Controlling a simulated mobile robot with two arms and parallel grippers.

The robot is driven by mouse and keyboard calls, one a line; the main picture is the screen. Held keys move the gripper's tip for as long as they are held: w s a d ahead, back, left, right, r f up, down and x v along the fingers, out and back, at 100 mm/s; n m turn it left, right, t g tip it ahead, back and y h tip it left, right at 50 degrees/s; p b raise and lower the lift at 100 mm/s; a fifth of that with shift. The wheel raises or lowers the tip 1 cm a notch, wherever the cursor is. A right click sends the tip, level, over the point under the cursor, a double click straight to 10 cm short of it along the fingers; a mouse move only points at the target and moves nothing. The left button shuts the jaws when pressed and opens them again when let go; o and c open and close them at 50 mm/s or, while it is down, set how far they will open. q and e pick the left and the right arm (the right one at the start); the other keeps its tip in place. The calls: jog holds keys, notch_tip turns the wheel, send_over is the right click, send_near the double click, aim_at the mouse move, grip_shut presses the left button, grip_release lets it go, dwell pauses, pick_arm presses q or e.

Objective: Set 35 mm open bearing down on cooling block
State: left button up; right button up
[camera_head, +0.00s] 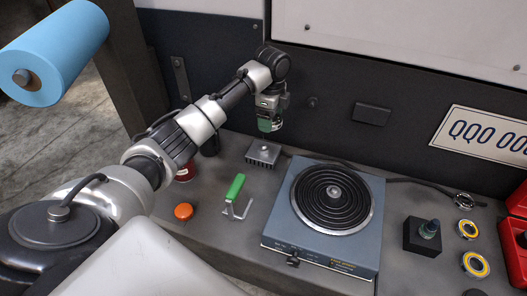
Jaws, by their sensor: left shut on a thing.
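The cooling block (262,153), a small grey finned metal block, sits on the bench near the back wall, left of the hot plate. My left gripper (269,124) hangs pointing down above the block, with a clear gap between them. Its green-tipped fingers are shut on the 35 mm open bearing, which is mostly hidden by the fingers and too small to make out. My right gripper is not in view.
A blue hot plate (284,226) with a round coil stands right of the block. Yellow-ringed parts (475,264) and a black block (421,240) are at right.

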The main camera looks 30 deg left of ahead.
pick_arm(q)
jog(key=a+f+m, duration=0.1)
jog(key=w+a+f+m, duration=0.1)
jog(key=m, duration=0.1)
jog(key=shift+a+b, duration=0.35)
jog(key=shift+a+f, duration=0.1)
jog(key=shift+f, duration=0.35)
send_over(264, 146)
notch_tip(264, 146, down, 5)
jog(key=shift+w+f+b, duration=0.1)
jog(key=shift+f+b, duration=0.05)
jog(key=shift+b, duration=0.2)
jog(key=shift+f+m, duration=0.3)
jog(key=shift+f, duration=0.35)
notch_tip(264, 146, down, 2)
jog(key=shift+f+b, duration=0.2)
jog(key=shift+b, duration=0.1)
jog(key=shift+f, duration=0.2)
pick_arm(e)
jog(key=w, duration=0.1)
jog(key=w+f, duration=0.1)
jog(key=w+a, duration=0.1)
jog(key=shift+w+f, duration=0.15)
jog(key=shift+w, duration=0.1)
pick_arm(q)
jog(key=shift+f, duration=0.15)
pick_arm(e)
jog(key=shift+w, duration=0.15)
pick_arm(q)
jog(key=o, duration=1.1)
